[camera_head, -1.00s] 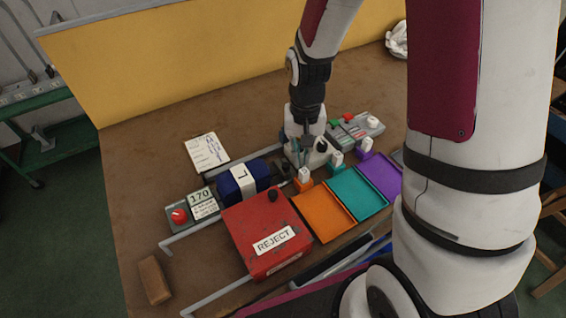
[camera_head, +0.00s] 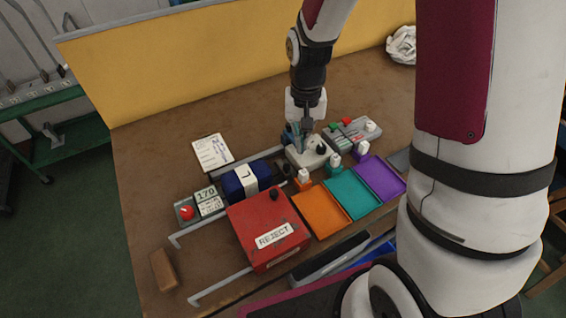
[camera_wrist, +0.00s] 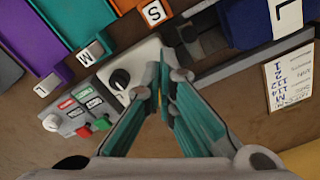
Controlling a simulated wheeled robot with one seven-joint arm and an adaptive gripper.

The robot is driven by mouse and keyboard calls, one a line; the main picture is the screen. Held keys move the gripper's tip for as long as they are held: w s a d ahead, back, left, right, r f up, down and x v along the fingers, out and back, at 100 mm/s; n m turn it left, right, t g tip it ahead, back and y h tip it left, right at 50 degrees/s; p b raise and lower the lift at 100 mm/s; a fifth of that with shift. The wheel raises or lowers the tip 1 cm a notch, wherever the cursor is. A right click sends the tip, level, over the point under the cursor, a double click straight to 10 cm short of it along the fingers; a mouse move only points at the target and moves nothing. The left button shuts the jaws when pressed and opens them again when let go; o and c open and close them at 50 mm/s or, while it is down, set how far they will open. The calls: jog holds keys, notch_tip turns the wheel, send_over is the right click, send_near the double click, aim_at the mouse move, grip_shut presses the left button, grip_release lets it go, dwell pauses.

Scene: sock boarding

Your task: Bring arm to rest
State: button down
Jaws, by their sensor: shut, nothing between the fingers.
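My gripper (camera_head: 306,132) is above the white knob box (camera_head: 308,154) on the brown workbench (camera_head: 150,228). In the wrist view its teal-padded fingers (camera_wrist: 163,88) are together with nothing between them. The white knob box (camera_wrist: 138,72) with its black dial lies just beyond the fingertips in that view, and they overlap its edge. I cannot tell the exact gap between fingertips and box.
A red REJECT box (camera_head: 266,232), a blue roll marked L (camera_head: 240,180), and orange (camera_head: 319,214), teal (camera_head: 351,193) and purple (camera_head: 380,178) trays crowd the front. A button panel (camera_head: 352,132) is right of my gripper.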

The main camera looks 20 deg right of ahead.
jog(key=shift+r, duration=0.3)
notch_tip(320, 180, up, 14)
jog(key=n+t, duration=0.2)
send_over(303, 167)
jog(key=s, duration=0.6)
jog(key=s+a+r+n+t, duration=0.15)
jog(key=s+r, duration=0.55)
jog(key=s, duration=0.7)
jog(key=w+d+f+m+g+y+b, duration=0.1)
jog(key=w+d+f+m+g+y, duration=0.1)
jog(key=w+d+f+m, duration=0.55)
jog(key=w+d+f+m+g+y+b, duration=0.2)
jog(key=w+f+m, duration=0.9)
jog(key=w, duration=0.1)
jog(key=shift+t, duration=0.25)
jog(key=x, duration=0.5)
jog(key=b+x, duration=0.1)
jog(key=x, duration=0.4)
jog(key=shift+w+a+r, duration=0.1)
jog(key=shift+w+a, duration=0.05)
jog(key=shift+a, duration=0.1)
jog(key=a, duration=0.2)
jog(key=shift+a+r+n, duration=0.25)
jog(key=shift+a+n, duration=0.05)
jog(key=shift+a, duration=0.7)
